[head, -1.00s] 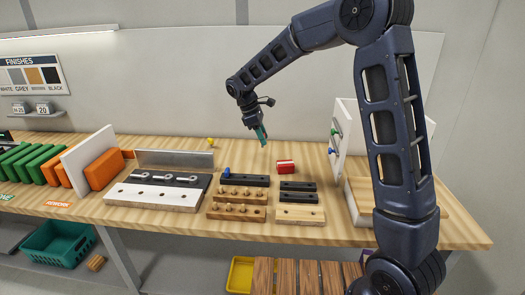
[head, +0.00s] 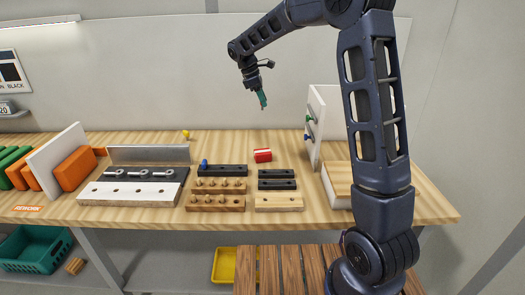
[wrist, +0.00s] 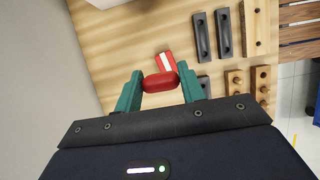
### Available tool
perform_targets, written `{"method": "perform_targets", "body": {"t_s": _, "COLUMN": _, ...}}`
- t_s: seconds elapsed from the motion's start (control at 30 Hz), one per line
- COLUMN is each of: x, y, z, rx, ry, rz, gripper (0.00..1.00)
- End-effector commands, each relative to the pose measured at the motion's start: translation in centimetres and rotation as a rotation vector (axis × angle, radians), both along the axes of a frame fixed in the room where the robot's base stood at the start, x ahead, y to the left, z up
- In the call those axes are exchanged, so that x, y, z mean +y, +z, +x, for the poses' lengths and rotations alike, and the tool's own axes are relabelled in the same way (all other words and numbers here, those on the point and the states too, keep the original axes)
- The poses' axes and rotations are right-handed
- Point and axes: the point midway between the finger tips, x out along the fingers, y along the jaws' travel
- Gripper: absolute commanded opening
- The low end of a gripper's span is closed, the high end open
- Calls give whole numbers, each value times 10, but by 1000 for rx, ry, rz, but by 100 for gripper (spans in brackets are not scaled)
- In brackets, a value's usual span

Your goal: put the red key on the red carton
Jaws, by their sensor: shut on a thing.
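My gripper (head: 262,100) is raised above the back of the table, with its green fingers pointing down. In the wrist view the fingers (wrist: 160,88) are shut on the red key (wrist: 160,81), a rounded red piece lying across between them. The key cannot be made out in the head view. The red carton (head: 262,155), with a white stripe, sits on the table behind the black blocks, below my gripper. In the wrist view the carton (wrist: 167,63) shows just beyond the key, partly covered by it.
Black blocks (head: 277,173) and wooden peg blocks (head: 217,203) stand in front of the carton. A white upright panel with knobs (head: 316,125) is to its right. A small yellow thing (head: 186,133) lies at the back left.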

Motion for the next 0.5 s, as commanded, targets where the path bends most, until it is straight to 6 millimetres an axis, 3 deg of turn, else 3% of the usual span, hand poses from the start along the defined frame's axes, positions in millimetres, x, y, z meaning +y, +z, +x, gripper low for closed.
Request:
{"method": "perform_targets", "body": {"t_s": 0.17, "x": -2, "y": -25, "z": 1, "rx": 4, "ry": 1, "rz": -2, "gripper": 17}}
{"method": "perform_targets", "body": {"t_s": 0.5, "x": -1, "y": -100, "z": 1, "rx": 3, "ry": 3, "rz": -3, "gripper": 17}}
